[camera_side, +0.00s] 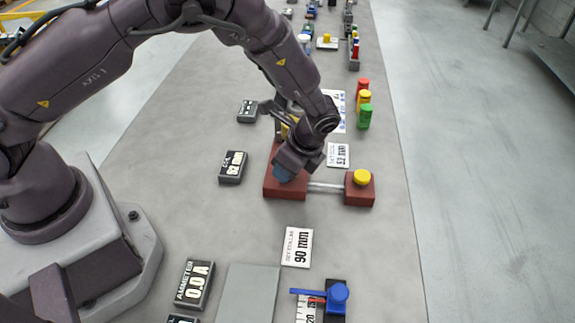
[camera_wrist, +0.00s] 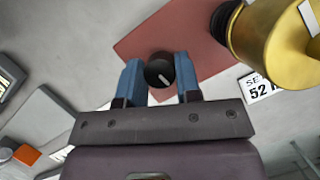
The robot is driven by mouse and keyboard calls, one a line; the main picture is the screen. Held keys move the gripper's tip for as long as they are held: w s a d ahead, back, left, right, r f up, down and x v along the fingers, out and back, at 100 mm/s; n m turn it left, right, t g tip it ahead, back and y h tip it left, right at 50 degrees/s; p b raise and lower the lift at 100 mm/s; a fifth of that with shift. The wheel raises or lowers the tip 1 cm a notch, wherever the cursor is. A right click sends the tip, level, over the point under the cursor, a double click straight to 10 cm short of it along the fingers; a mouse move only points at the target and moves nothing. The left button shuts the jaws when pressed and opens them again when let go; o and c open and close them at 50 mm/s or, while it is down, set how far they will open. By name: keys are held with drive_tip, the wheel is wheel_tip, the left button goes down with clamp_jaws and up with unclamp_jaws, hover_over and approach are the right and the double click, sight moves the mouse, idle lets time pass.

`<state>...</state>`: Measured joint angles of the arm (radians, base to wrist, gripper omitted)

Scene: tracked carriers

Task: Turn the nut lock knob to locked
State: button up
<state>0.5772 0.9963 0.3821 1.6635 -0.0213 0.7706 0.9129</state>
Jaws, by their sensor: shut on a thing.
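A round black knob (camera_wrist: 159,71) with a white pointer line shows in the wrist view. It sits on a dark red block (camera_wrist: 140,40), which is also in the side view (camera_side: 269,186). My gripper (camera_wrist: 160,75) is shut on the knob, with one blue finger on each side of it. The white line points toward the lower right in the wrist view. In the side view my gripper (camera_side: 284,174) is down at the red block and hides the knob. No lock marking is readable.
A brass cylinder (camera_wrist: 272,40) stands close to the right of my fingers. A metal rod (camera_side: 326,187) joins the block to a smaller red block with a yellow knob (camera_side: 361,177). A display box (camera_side: 232,167) and a 90 mm card (camera_side: 297,247) lie nearby.

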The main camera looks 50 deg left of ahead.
drive_tip(key=n+g, duration=0.1)
drive_tip(key=n, duration=0.2)
drive_tip(key=shift+h, duration=0.3)
drive_tip(key=shift+w+n+g+h, duration=0.1)
drive_tip(key=shift+n+g+h, duration=0.4)
drive_tip(key=shift+n, duration=1.5)
drive_tip(key=o, duration=0.9)
drive_tip(key=v, duration=1.3)
drive_tip(key=shift+a, duration=0.15)
